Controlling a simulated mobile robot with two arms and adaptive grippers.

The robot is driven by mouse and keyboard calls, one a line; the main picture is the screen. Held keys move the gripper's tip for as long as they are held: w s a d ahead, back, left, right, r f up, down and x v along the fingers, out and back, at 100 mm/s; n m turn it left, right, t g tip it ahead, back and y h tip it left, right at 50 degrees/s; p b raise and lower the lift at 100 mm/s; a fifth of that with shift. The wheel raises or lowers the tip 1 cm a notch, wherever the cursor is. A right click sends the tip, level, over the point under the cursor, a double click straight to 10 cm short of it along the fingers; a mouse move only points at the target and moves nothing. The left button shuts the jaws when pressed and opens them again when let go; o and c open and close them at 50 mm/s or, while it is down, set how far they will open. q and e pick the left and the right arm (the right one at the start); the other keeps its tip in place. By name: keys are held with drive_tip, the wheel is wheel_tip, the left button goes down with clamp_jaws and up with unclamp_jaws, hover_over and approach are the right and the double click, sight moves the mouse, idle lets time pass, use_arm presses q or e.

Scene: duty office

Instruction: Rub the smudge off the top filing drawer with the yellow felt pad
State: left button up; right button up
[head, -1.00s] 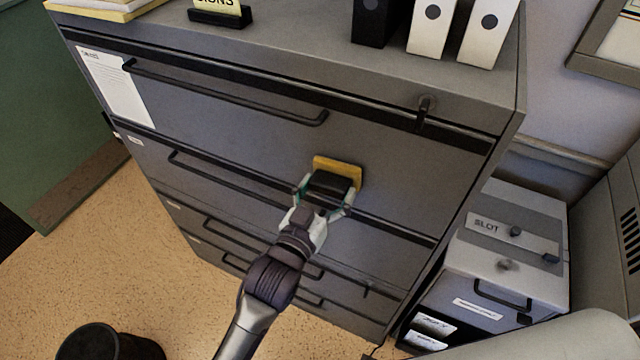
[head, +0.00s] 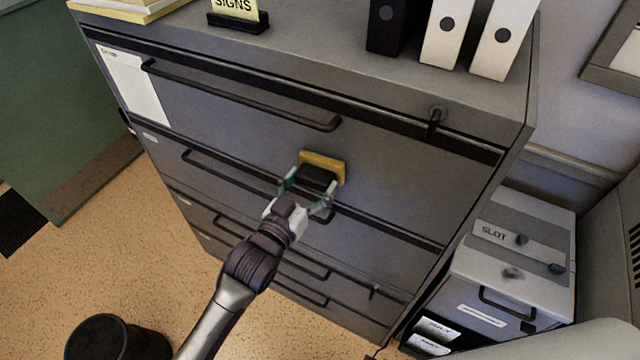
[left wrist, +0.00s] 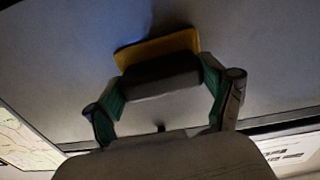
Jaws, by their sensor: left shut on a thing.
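The yellow felt pad (head: 325,163) has a black grip block on its back. My left gripper (head: 311,181) is shut on that block, one green-lined finger on each side. The pad's face is against or very close to the grey top filing drawer (head: 235,128), low on its front and below the right end of its long bar handle. In the left wrist view the pad (left wrist: 158,48) lies along the grey front, with the gripper (left wrist: 160,90) around its block. A faint bluish dark patch shows beside the pad there; I cannot tell if it is the smudge. My right gripper is out of view.
The drawer's bar handle (head: 240,97) and a latch (head: 436,120) stick out above the pad. Binders (head: 444,30) and a sign (head: 238,18) stand on top. A smaller slotted cabinet (head: 510,250) is at right, a black bin (head: 115,338) on the floor at lower left.

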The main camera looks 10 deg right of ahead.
sight(296, 179)
use_arm(q)
drive_tip(key=shift+w+a+r, duration=0.1)
drive_tip(key=shift+w+a, duration=0.4)
drive_tip(key=shift+a, duration=0.15)
drive_tip(key=shift+w+a, duration=0.45)
drive_tip(key=shift+a, duration=0.2)
drive_tip(key=shift+w+a, duration=0.55)
drive_tip(key=shift+a, duration=0.2)
drive_tip(key=shift+p+v, duration=1.45)
drive_tip(key=shift+v, duration=1.55)
